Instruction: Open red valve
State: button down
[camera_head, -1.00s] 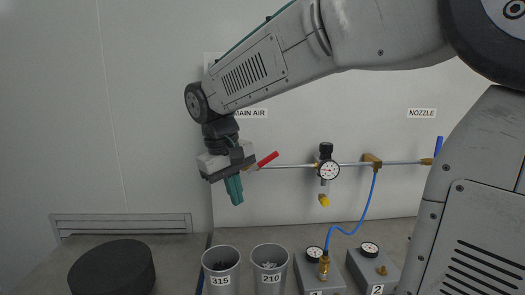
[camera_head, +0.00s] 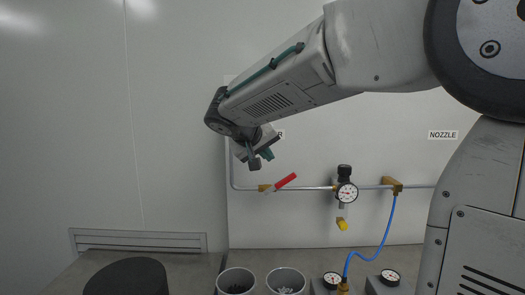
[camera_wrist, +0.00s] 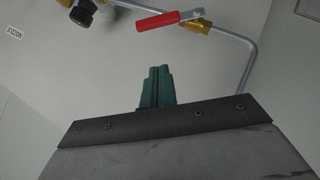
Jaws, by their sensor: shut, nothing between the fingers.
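The red valve handle (camera_head: 286,181) sits on a brass body at the left part of the metal pipe on the white wall panel. The handle slants up to the right across the pipe line. In the wrist view the red handle (camera_wrist: 158,21) lies beyond my fingers, beside its brass fitting. My gripper (camera_head: 259,159) is just above and to the left of the handle, apart from it. In the wrist view my gripper's green fingers (camera_wrist: 156,88) are together and empty.
A gauge (camera_head: 347,193) with a black-knobbed regulator is on the pipe to the right. A blue hose (camera_head: 384,233) hangs from a brass fitting. Grey cups (camera_head: 236,280), a black round object (camera_head: 127,278) and gauge boxes (camera_head: 390,286) stand below.

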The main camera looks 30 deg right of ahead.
aim_at(280, 185)
jog(key=d+f, duration=0.5)
jog(key=f, duration=0.1)
jog(key=shift+w, duration=0.25)
